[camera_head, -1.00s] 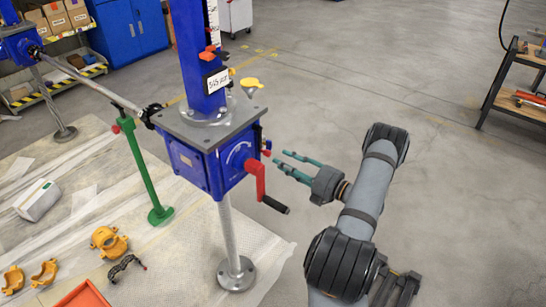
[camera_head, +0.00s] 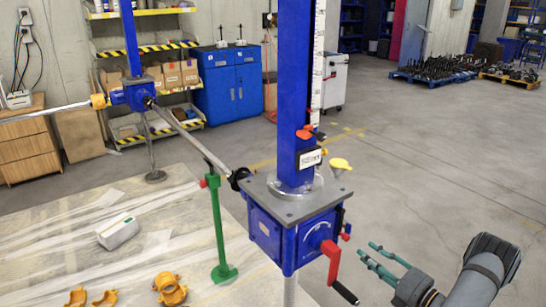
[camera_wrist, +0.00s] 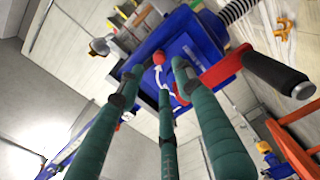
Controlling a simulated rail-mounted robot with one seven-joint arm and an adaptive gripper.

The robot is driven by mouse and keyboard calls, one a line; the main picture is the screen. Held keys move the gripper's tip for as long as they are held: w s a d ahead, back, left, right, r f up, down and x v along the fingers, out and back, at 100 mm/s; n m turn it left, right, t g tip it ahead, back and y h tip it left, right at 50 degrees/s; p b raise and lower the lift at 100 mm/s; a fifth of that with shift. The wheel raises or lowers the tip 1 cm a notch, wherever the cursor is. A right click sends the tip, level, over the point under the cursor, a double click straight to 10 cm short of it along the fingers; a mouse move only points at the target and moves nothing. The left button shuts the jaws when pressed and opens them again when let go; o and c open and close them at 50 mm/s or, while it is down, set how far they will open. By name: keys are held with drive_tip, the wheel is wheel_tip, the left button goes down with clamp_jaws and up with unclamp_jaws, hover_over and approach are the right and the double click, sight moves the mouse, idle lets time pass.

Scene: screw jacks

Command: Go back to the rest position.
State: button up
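My gripper (camera_head: 369,252), with green fingers, is at the lower right in the head view, just right of the blue screw jack (camera_head: 290,245). Its fingers are spread apart and hold nothing. The jack's red crank (camera_head: 331,258) with a black handle (camera_head: 345,292) hangs left of my fingers. A small red knob (camera_head: 346,237) is on the jack's side near the fingertips. In the wrist view my fingers (camera_wrist: 155,82) point toward the blue jack body (camera_wrist: 190,45), with a red knob (camera_wrist: 159,57) beyond them and the crank's black handle (camera_wrist: 275,80) at the right.
A green stand (camera_head: 217,225) supports the shaft leading to a second jack (camera_head: 135,95). Orange clamps (camera_head: 170,289) and a white box (camera_head: 117,231) lie on the sheeted floor at left. A blue cabinet (camera_head: 232,88) stands behind.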

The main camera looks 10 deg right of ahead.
sight(349, 239)
drive_tip(key=x, duration=0.9)
drive_tip(key=shift+w+a, duration=0.25)
drive_tip(key=shift+d, duration=0.1)
drive_tip(key=shift+s, duration=0.1)
drive_tip(key=v, duration=1.2)
drive_tip(key=x, duration=1.2)
drive_tip(key=shift+w+d+f+n+b, duration=0.2)
drive_tip(key=shift+w+n+b, duration=0.1)
drive_tip(key=shift+n, duration=0.1)
drive_tip(key=shift+w+d+r+n, duration=0.15)
drive_tip(key=shift+d+r+n, duration=0.15)
drive_tip(key=shift+d+n, duration=0.35)
